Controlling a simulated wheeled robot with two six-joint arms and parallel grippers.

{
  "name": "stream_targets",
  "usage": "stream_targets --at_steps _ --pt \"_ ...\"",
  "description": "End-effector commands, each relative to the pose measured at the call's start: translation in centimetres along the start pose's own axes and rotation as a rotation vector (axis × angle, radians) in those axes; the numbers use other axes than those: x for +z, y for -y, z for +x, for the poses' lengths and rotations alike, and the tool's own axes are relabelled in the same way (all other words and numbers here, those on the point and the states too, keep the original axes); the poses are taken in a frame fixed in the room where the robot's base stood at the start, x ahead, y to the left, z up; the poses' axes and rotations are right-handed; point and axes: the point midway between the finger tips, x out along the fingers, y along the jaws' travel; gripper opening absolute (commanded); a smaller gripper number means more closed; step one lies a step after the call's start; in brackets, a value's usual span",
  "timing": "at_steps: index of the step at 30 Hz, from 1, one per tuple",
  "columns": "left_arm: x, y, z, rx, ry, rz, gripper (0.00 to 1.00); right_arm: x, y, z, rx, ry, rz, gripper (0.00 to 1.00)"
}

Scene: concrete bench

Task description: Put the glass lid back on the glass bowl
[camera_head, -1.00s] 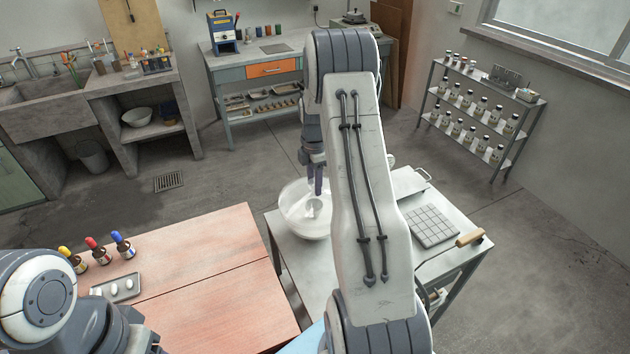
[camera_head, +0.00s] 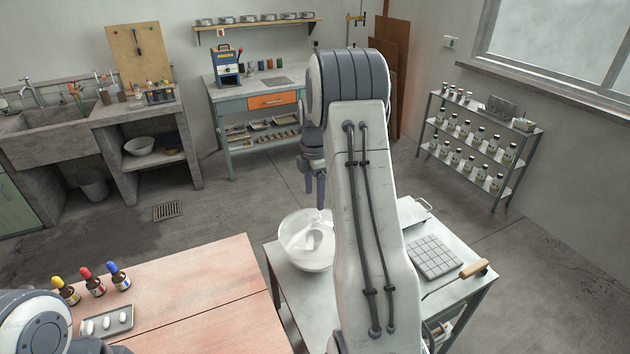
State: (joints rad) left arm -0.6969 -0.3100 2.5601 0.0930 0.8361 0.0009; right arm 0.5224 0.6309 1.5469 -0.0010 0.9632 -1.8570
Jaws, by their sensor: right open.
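The glass bowl (camera_head: 296,263) is pale and see-through and stands on the grey metal table, left of my right arm. A pale rounded shape with a glossy oval shows at its mouth; I cannot clearly tell whether this is the glass lid or something inside, nor how a lid would sit. My right gripper (camera_head: 321,196) points down just above the bowl's rim. It is open, with nothing visible between its fingers. My right arm hides what lies behind it. Only part of my left arm shows at the lower left; its gripper is out of view.
The metal table (camera_head: 390,316) also holds a grey gridded block (camera_head: 433,256) and a wooden-handled tool (camera_head: 473,268). A reddish table (camera_head: 200,300) at left carries dropper bottles (camera_head: 93,281) and a small tray (camera_head: 88,338) of white pieces. A gap separates the tables.

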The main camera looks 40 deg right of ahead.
Motion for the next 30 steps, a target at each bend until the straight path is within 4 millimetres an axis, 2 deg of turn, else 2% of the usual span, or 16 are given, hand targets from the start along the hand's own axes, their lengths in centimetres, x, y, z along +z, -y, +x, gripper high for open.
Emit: stream_targets --at_steps 3,7,12,16,19,20,22,23,25,27,29,30 --pt "0.0 0.0 0.5 0.000 0.000 0.000 0.59 0.1 -0.1 -2.4 0.005 0.002 0.000 0.78" --pt "0.0 0.1 0.7 0.000 0.000 0.001 0.59 0.0 -0.1 -4.4 0.003 0.001 0.000 0.78" --pt "0.0 0.1 0.8 0.000 0.000 0.001 0.59 0.0 0.0 -5.5 0.001 0.000 0.000 0.78" --pt "0.0 0.1 0.8 0.000 0.000 0.001 0.59 -0.1 0.0 -5.7 0.000 0.000 0.000 0.78" --pt "0.0 0.1 0.8 0.000 0.000 0.001 0.59 -1.7 0.1 -6.0 0.002 -0.002 0.010 0.78" --pt "0.0 0.1 0.8 0.000 0.000 0.001 0.59 -2.9 0.3 -6.2 0.004 -0.003 0.017 0.78" --pt "0.0 0.1 0.7 0.000 0.000 0.001 0.59 -6.9 1.1 -6.8 0.008 -0.008 0.050 0.78" --pt "0.0 0.1 0.7 0.000 0.000 0.001 0.59 -9.1 1.8 -7.2 0.011 -0.012 0.071 0.78" --pt "0.0 0.1 0.8 0.000 0.000 0.001 0.59 -14.8 4.2 -7.9 0.014 -0.021 0.130 0.78" --pt "0.0 0.1 0.8 0.000 0.000 0.000 0.59 -20.3 7.9 -8.4 0.015 -0.033 0.204 0.78" --pt "0.0 0.1 0.8 0.000 0.000 0.000 0.59 -24.2 11.7 -8.6 0.012 -0.044 0.271 0.78" --pt "0.0 0.1 0.8 0.000 0.000 0.000 0.59 -26.3 14.3 -8.6 0.010 -0.052 0.316 0.78"
